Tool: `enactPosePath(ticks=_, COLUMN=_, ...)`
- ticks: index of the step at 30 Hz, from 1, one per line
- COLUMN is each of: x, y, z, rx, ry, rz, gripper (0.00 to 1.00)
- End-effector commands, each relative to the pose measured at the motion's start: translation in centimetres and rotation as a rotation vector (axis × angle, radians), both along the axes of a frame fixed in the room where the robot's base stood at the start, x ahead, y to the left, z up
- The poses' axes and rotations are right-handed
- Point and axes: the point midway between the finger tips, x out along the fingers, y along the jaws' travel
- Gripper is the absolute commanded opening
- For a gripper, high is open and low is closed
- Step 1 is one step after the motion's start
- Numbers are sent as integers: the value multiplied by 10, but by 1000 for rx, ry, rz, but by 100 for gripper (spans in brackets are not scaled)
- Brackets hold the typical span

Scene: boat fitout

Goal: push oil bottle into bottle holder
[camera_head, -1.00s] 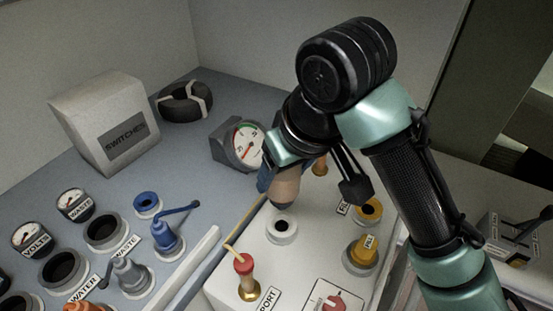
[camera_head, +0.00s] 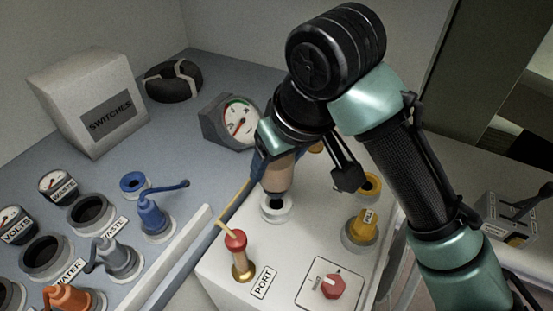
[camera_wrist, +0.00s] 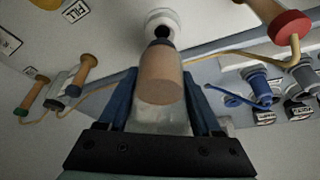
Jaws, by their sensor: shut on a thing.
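The oil bottle appears as a tan cylinder (camera_head: 279,174), and in the wrist view it shows a dark, narrower far end (camera_wrist: 160,74). My gripper (camera_wrist: 158,82) is shut on it, with a blue finger on each side. A white ring with a dark hole (camera_head: 276,216), which looks like the bottle holder, is on the white console. The bottle's lower end is right at the far side of the ring in the head view. In the wrist view, it points at the ring (camera_wrist: 160,20). I cannot tell whether the tip has entered the hole.
A red-topped pull handle (camera_head: 237,254) stands front left of the ring, and a yellow fuel fitting (camera_head: 360,227) stands to the right. A round gauge (camera_head: 236,121) is behind. A red rotary knob (camera_head: 333,287) is at the front. A pale ledge runs along the left.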

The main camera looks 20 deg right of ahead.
Motion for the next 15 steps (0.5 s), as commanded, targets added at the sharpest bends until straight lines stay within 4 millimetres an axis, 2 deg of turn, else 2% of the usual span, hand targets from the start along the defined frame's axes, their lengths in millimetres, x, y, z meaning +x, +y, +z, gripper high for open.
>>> enactPosePath(ticks=15, x=0, y=0, z=-22, rx=0, ry=-1, rz=0, gripper=0)
